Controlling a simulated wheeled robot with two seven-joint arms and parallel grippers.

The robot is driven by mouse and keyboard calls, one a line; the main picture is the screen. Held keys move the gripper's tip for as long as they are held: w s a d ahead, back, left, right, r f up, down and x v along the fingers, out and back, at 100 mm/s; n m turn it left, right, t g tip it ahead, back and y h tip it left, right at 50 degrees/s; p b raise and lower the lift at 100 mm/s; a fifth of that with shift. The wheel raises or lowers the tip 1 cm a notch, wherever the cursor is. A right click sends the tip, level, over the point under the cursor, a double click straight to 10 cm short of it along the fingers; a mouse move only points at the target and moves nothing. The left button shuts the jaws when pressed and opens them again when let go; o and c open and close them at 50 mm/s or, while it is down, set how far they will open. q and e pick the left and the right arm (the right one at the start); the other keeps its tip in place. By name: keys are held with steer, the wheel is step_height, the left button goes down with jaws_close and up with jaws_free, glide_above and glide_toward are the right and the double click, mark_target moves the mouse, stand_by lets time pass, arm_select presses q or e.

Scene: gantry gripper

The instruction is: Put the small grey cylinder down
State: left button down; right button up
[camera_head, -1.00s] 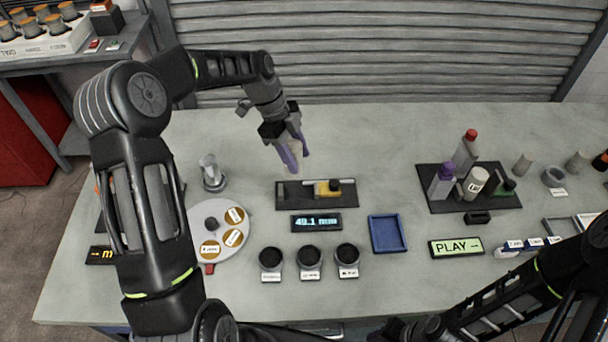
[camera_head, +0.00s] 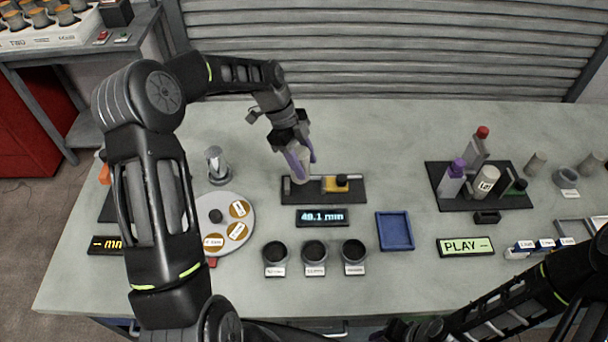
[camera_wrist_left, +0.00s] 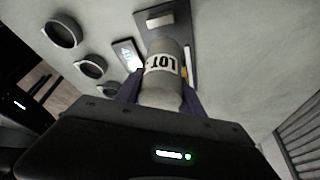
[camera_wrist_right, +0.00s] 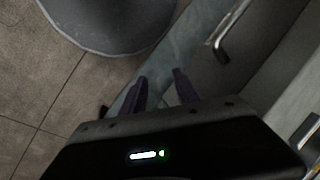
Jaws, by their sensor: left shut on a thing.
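My left gripper (camera_head: 302,162) is shut on a small grey cylinder (camera_head: 301,168). In the left wrist view the cylinder (camera_wrist_left: 162,75) has a white label reading "LOT" and sits between the purple fingers. It is roughly upright at the back left part of a black plate (camera_head: 356,195) that carries a yellow and black slide. I cannot tell whether its foot touches the plate. A display (camera_head: 321,217) in front of the plate appears to read 40.1 mm. My right gripper (camera_wrist_right: 162,90) is open and empty in the right wrist view, low beside the table's front.
Three dark round cups (camera_head: 314,250) and a blue tray (camera_head: 395,231) stand in front. A round plate (camera_head: 205,202) with brown discs is at left, by a clear-metal cylinder (camera_head: 217,165). A black tray (camera_head: 437,203) with bottles is at right. The table behind the slide plate is clear.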

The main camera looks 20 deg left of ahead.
mark_target(307, 180)
arm_select(q)
steer(key=shift+f+b, duration=1.15)
steer(key=shift+f, duration=1.25)
steer(key=shift+f, duration=0.2)
steer(key=c, duration=0.7)
jaws_free()
steer(key=shift+r, duration=0.1)
steer(key=shift+r, duration=0.2)
steer(key=p+v, duration=0.4)
steer(key=v, duration=0.7)
steer(key=shift+a+r+p, duration=0.25)
steer(key=shift+r+p, duration=0.05)
